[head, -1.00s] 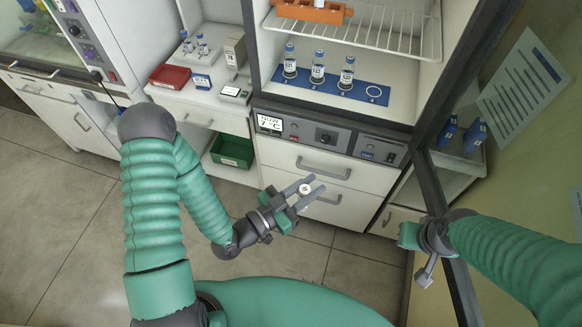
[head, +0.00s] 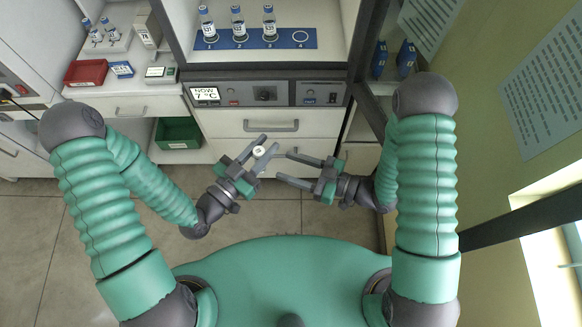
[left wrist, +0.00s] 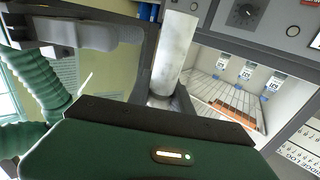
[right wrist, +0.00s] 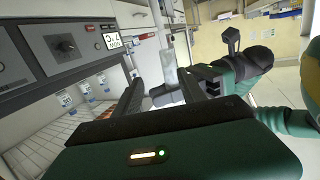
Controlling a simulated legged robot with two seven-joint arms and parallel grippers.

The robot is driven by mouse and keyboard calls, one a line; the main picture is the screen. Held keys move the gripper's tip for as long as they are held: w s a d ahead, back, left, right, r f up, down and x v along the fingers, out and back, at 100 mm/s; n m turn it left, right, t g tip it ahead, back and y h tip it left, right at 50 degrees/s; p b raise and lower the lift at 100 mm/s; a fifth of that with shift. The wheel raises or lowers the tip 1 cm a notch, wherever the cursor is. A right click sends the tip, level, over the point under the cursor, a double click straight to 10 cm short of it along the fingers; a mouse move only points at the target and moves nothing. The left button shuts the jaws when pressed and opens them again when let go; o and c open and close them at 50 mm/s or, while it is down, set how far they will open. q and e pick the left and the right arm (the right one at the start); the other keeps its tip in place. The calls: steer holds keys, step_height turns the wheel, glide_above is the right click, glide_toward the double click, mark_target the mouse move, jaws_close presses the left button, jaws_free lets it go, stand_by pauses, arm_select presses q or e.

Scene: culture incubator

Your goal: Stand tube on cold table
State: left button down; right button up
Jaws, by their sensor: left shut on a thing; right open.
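A pale tube with a white round top (head: 259,151) is held in my left gripper (head: 264,150), which is shut on it in front of the cabinet drawers. In the left wrist view the tube (left wrist: 177,50) shows as a long whitish cylinder. My right gripper (head: 284,166) is open and empty just right of it, its fingers pointing at the tube. In the right wrist view the tube (right wrist: 169,72) appears between the open fingers; I cannot tell whether they touch. A blue strip (head: 270,43) inside the cabinet holds three upright vials (head: 239,25) and an empty ringed spot (head: 300,36) marked 4.
The cabinet's panel (head: 265,94) reads 7 °C. Its open door frame (head: 372,45) stands to the right. A left counter carries a red tray (head: 86,72), a vial rack (head: 106,40) and small boxes. A green bin (head: 178,133) sits below. Both grippers are close together.

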steer(key=w+a+r+y, duration=0.1)
steer(key=w+a, duration=0.2)
steer(key=a, duration=0.8)
steer(key=shift+w+a, duration=0.25)
steer(key=shift+d, duration=0.1)
jaws_close()
arm_select(q)
steer(key=c, duration=1.1)
jaws_free()
